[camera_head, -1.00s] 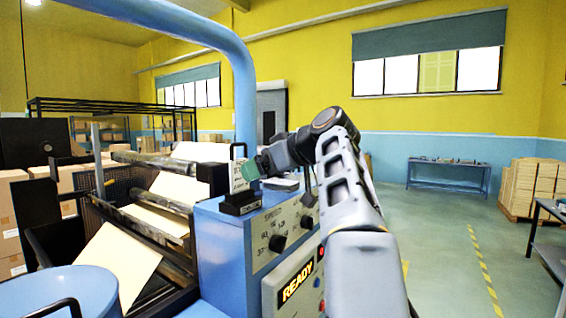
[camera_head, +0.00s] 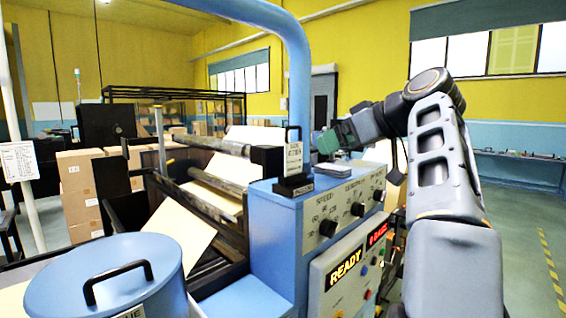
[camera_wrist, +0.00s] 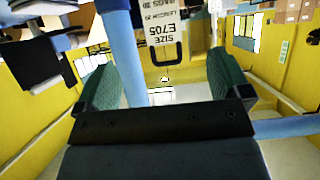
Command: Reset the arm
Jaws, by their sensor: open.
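My gripper (camera_head: 318,146) is at the end of my arm, which reaches in from the right of the head view. In the wrist view my gripper (camera_wrist: 160,88) shows two green fingers spread wide with nothing between them. A white size tag (camera_head: 293,154) stands in a black holder (camera_head: 293,187) on top of the blue control console (camera_head: 285,215), just left of my fingertips in the head view. The tag, reading "SIZE E705", shows in the wrist view (camera_wrist: 166,30) beyond the fingers, apart from them.
The console front has black knobs (camera_head: 328,228) and a READY display (camera_head: 343,270). A blue pipe (camera_head: 298,75) rises behind it. Paper rollers (camera_head: 213,185) are to the left, a blue drum (camera_head: 105,275) at front left. Boxes (camera_head: 80,190) stand behind. Floor at the right (camera_head: 520,235) is clear.

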